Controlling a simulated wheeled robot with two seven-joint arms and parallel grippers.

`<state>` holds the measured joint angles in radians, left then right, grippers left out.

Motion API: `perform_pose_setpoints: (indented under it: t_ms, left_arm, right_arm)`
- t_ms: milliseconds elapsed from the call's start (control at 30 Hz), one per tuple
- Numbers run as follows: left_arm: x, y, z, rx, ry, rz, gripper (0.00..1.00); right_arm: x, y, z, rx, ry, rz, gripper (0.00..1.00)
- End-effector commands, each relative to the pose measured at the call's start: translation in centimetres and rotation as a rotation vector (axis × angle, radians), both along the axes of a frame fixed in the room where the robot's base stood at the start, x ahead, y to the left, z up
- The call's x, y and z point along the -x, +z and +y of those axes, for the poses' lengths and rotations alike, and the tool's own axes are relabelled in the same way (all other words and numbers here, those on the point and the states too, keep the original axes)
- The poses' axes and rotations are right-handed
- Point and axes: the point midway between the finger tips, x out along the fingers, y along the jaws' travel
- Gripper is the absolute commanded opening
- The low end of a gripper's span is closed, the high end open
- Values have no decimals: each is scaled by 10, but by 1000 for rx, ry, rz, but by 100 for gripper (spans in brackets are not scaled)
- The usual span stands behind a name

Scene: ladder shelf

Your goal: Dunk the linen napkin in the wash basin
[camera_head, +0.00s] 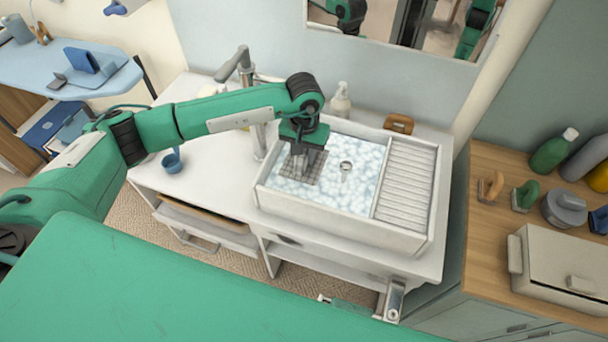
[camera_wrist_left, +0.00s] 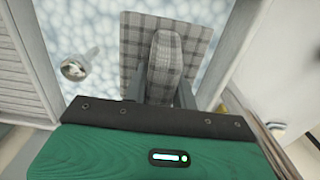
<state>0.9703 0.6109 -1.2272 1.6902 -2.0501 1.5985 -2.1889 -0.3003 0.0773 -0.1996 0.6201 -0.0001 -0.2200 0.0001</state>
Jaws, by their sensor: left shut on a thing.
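The linen napkin (camera_head: 311,168) is a grey checked cloth at the left part of the white wash basin (camera_head: 330,210), which holds foamy, bubbly water. It lies flat at or just above the foam; I cannot tell how deep it sits. My left gripper (camera_head: 302,160) reaches down over the basin and is shut on the napkin. In the left wrist view the napkin (camera_wrist_left: 200,38) spreads out around the fingers, with a pinched fold standing up between them. My right gripper is not seen at work in either view.
A grey tap (camera_head: 256,110) stands at the basin's left, close to my left forearm. A ribbed draining board (camera_head: 408,185) fills the basin's right end. A soap bottle (camera_head: 341,100) and a brown block (camera_head: 398,124) stand behind. A blue cup (camera_head: 172,163) is on the counter.

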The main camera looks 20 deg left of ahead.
Motion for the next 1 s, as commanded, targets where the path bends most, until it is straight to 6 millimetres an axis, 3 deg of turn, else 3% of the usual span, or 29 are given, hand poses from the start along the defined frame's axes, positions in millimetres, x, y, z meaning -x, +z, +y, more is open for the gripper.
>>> perform_pose_setpoints:
  t_ms: [433, 1000]
  left_arm:
    - [0, 44, 0, -1, 0, -2, 4]
    - [0, 47, 0, -1, 0, 0, 4]
  right_arm:
    - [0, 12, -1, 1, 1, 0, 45]
    - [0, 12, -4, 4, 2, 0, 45]
